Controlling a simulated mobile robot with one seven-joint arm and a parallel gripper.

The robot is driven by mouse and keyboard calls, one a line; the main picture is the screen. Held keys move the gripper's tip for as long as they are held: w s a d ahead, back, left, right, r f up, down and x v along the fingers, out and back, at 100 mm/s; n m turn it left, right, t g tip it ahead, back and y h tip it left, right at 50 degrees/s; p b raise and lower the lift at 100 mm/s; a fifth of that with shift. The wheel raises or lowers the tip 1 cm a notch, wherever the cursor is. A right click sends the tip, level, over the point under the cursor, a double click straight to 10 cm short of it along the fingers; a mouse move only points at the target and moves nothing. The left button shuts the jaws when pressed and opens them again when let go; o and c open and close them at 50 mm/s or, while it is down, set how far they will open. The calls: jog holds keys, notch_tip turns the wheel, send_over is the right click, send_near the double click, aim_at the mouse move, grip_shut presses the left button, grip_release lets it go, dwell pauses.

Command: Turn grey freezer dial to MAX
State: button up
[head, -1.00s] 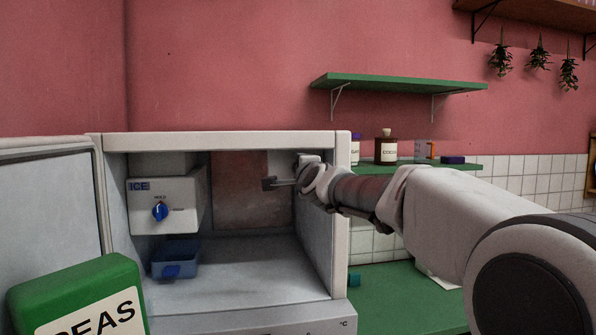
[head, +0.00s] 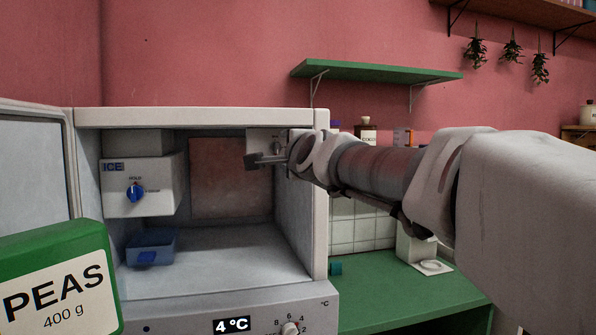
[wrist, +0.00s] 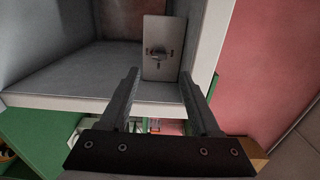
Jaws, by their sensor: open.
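A light grey plate (wrist: 150,30) with a grey dial (wrist: 157,54) shows inside the open compartment in the wrist view. The dial's knob lies roughly crosswise, and its small markings are too small to read. In the head view the plate (head: 262,138) is at the back right of the compartment, partly hidden by my arm. My gripper (wrist: 160,78) is open and empty, its two fingers apart below the dial in the wrist view and not touching it. In the head view my gripper (head: 262,161) reaches in at the compartment's right side.
A white ICE box (head: 150,200) with a blue dial (head: 135,192) and a blue tray (head: 150,248) are at the left. Below is a 4 °C display (head: 231,324) with a numbered dial (head: 290,328). A green PEAS pack (head: 60,285) stands front left. The compartment's right wall (head: 320,220) is beside my arm.

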jog(key=b+v, duration=0.2)
jog(key=v, duration=0.5)
jog(key=shift+s+b, duration=0.3)
jog(key=shift+s, duration=0.05)
jog(key=shift+d, duration=0.15)
jog(key=s+d+f+n+g+h, duration=0.2)
jog(key=s+d+f+n+g, duration=0.25)
jog(key=s+f, duration=0.55)
jog(key=s+d+f+n+g+h, duration=0.1)
jog(key=s+d+f+n+g, duration=0.35)
jog(key=f, duration=0.85)
jog(key=s+d+f+n+g+h, duration=0.2)
jog(key=s+d+f+n, duration=0.3)
jog(key=s+f, duration=0.65)
notch_tip(320, 180, up, 15)
jog(key=n+p, duration=0.1)
jog(key=p, duration=1.6)
jog(key=shift+s+d+g, duration=0.25)
jog(key=shift+d+g, duration=0.15)
jog(key=shift+d, duration=0.05)
jog(key=shift+c, duration=1.1)
jog(key=shift+a, duration=0.15)
